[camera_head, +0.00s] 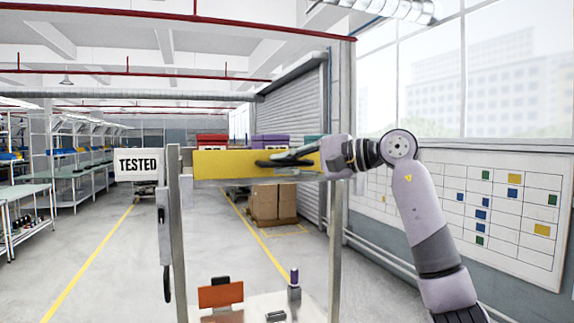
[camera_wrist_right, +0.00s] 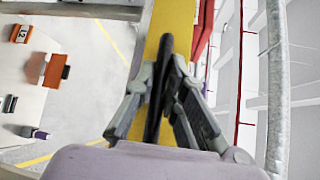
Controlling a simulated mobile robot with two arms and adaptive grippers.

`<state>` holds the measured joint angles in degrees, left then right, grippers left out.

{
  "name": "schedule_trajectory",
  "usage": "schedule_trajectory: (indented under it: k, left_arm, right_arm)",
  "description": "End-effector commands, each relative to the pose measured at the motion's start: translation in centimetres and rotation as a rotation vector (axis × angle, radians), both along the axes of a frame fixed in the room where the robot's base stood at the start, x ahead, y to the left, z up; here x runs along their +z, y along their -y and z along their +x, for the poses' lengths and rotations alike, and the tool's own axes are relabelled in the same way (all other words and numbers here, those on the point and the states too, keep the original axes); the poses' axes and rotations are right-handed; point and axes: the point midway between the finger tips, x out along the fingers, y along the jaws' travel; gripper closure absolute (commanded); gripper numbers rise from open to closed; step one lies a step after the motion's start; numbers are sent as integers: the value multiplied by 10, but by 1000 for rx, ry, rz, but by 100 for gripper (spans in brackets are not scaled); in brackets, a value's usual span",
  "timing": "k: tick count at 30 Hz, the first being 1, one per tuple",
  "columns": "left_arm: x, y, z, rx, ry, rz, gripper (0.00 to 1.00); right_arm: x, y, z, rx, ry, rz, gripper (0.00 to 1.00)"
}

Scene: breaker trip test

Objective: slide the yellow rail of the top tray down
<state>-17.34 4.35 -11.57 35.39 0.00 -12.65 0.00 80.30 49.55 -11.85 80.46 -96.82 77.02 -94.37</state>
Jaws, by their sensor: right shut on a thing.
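The yellow rail (camera_head: 225,165) runs level across the upper part of a grey metal frame (camera_head: 336,240) in the head view. It shows as a yellow strip (camera_wrist_right: 172,18) in the wrist view. My right gripper (camera_head: 277,160) reaches in from the right and lies along the rail's front. In the wrist view, its fingers (camera_wrist_right: 163,80) close around a black bar (camera_wrist_right: 166,52) in front of the rail, which looks like its handle. The gripper hides part of the rail's right half. The tray itself is hard to make out. My left gripper is out of view.
A white "TESTED" sign (camera_head: 138,165) stands left of the frame. Below the rail, a bench top (camera_head: 262,305) holds an orange-brown plate (camera_head: 220,295) and a dark purple-topped item (camera_head: 294,283). Between the rail and bench, the frame looks open. Cardboard boxes (camera_head: 273,203) stand behind.

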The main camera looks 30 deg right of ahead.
Motion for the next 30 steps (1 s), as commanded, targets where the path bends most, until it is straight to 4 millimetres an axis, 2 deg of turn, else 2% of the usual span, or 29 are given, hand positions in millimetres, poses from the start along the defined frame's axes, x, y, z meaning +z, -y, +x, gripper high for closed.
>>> schedule_trajectory:
  k: [20, 23, 30]
  left_arm:
    - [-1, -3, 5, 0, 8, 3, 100]
    - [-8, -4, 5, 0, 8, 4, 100]
    - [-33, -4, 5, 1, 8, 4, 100]
  right_arm:
    - [-4, 0, 0, 1, -3, -4, 100]
    - [-15, 0, 0, 0, -6, -6, 100]
    - [-57, 0, 1, 0, -7, -6, 100]
